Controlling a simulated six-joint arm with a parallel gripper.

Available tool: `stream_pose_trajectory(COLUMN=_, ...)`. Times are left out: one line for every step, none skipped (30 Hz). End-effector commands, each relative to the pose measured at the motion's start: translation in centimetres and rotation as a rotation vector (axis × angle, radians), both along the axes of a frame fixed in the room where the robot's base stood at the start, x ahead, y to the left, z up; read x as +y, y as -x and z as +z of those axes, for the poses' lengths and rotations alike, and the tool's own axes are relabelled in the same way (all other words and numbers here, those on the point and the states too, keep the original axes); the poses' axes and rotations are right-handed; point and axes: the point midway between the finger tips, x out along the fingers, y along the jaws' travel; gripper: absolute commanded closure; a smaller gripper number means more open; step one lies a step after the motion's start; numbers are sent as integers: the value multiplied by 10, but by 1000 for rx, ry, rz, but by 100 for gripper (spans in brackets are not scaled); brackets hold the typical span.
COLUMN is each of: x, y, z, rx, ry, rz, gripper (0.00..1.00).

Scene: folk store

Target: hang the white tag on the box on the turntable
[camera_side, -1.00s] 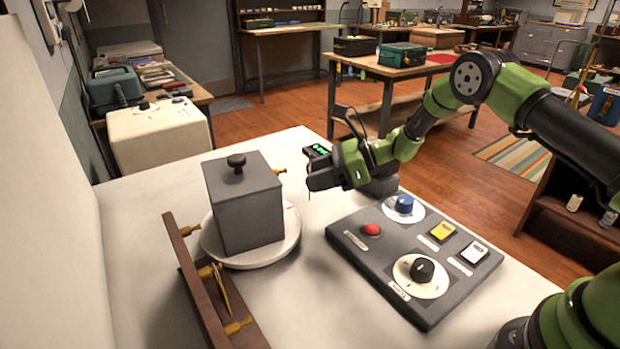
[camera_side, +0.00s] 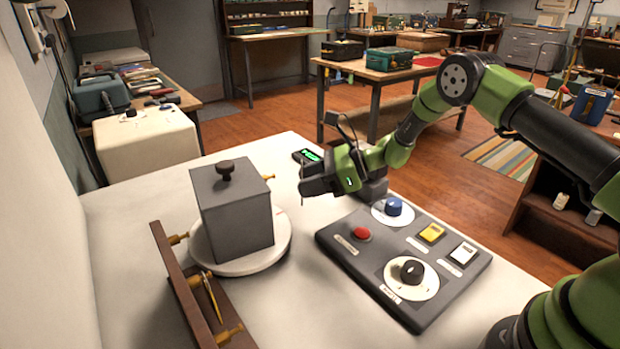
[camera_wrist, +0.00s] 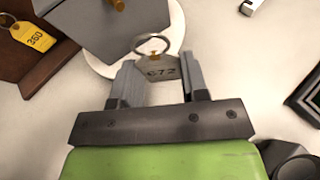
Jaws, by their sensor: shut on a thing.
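My gripper (camera_wrist: 157,85) is shut on a pale grey-white tag (camera_wrist: 160,73) marked 672, with a metal ring standing above it. In the side view my gripper (camera_side: 303,186) is right of the box, apart from it, and the tag shows only as a thin edge. The dark grey box (camera_side: 235,215), with a black knob on its lid, sits on the round white turntable (camera_side: 283,250). A brass peg (camera_side: 267,178) sticks out of the box's right side. In the wrist view the peg (camera_wrist: 118,4) is at the top, ahead and left of the tag.
A brown wooden rack (camera_side: 180,290) with brass pegs stands front left; a yellow tag (camera_wrist: 33,35) marked 360 hangs there. A control panel (camera_side: 400,265) with knobs and buttons lies right of the turntable. A small green-lit display (camera_side: 308,156) is behind my gripper.

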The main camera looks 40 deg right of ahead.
Motion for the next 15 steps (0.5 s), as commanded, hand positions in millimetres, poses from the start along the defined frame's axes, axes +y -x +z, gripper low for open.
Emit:
stream_pose_trajectory(x=4, y=0, z=-1, rx=1, ry=1, rz=3, gripper=84)
stream_pose_trajectory(x=6, y=0, z=-1, rx=1, ry=1, rz=3, gripper=84)
stream_pose_trajectory(x=8, y=-1, z=-1, rx=1, ry=0, rz=2, gripper=84)
stream_pose_trajectory(x=10, y=-1, z=-1, rx=1, ry=0, rz=2, gripper=84)
stream_pose_trajectory(x=12, y=-1, z=-2, rx=1, ry=-1, rz=3, gripper=84)
stream_pose_trajectory(x=15, y=-2, z=-2, rx=1, ry=-1, rz=3, gripper=84)
stream_pose_trajectory(x=17, y=-2, z=-2, rx=1, ry=-1, rz=3, gripper=84)
stream_pose_trajectory(x=19, y=-2, z=-2, rx=2, ry=-1, rz=2, gripper=84)
stream_pose_trajectory(x=21, y=-3, z=-3, rx=2, ry=0, rz=3, gripper=84)
stream_pose_trajectory(x=23, y=-3, z=-3, rx=2, ry=0, rz=3, gripper=84)
stream_pose_trajectory(x=24, y=-3, z=-3, rx=2, ry=0, rz=3, gripper=84)
stream_pose_trajectory(x=27, y=-4, z=-4, rx=1, ry=0, rz=2, gripper=84)
stream_pose_trajectory(x=29, y=-4, z=-4, rx=1, ry=-1, rz=3, gripper=84)
stream_pose_trajectory(x=31, y=-4, z=-4, rx=1, ry=-1, rz=3, gripper=84)
stream_pose_trajectory(x=33, y=-5, z=-4, rx=1, ry=-1, rz=3, gripper=84)
